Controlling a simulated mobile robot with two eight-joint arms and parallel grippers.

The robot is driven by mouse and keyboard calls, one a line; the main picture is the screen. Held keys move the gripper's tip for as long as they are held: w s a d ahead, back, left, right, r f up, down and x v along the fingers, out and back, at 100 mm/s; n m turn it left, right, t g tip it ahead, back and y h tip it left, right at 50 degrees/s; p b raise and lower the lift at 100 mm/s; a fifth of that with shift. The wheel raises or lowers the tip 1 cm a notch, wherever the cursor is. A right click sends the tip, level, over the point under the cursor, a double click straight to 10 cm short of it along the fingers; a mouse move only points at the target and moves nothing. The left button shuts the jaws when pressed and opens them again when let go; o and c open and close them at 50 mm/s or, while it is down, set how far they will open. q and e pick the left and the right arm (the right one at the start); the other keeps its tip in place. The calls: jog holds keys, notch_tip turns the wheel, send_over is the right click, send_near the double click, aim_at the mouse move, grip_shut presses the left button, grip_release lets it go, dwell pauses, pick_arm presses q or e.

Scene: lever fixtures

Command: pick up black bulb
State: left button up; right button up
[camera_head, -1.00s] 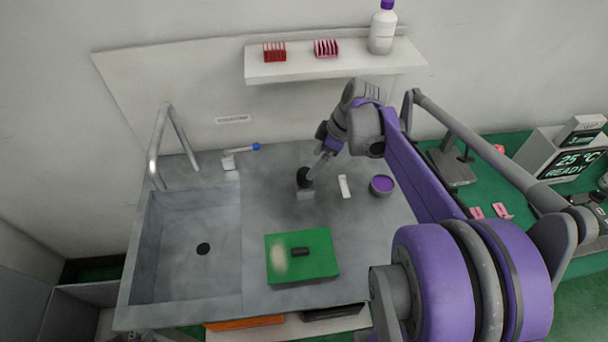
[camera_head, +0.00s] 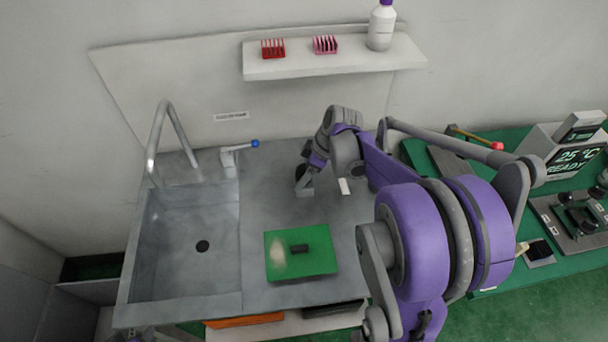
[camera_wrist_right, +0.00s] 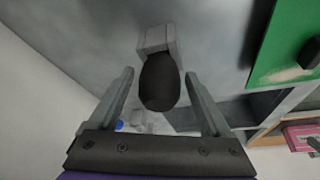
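The black bulb (camera_head: 300,172) stands on a small grey block (camera_head: 305,192) on the grey counter, partly hidden by my right gripper (camera_head: 309,174). In the right wrist view the bulb (camera_wrist_right: 159,88) is rounded and sits at the end of the grey block (camera_wrist_right: 157,40). My right gripper (camera_wrist_right: 159,76) is open there. Its two fingers lie on either side of the bulb in the picture, with a visible gap on each side. My left gripper is not in view.
A sink (camera_head: 160,270) with a faucet (camera_head: 163,135) is at the left. A green mat (camera_head: 320,262) with a small dark object (camera_head: 299,249) lies in front. A white strip (camera_head: 345,186) lies right of the block. A shelf (camera_head: 300,68) hangs above.

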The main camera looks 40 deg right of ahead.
jog(key=c, duration=1.2)
notch_tip(320, 180, up, 10)
jog(key=shift+p, duration=0.3)
jog(key=shift+a, duration=0.1)
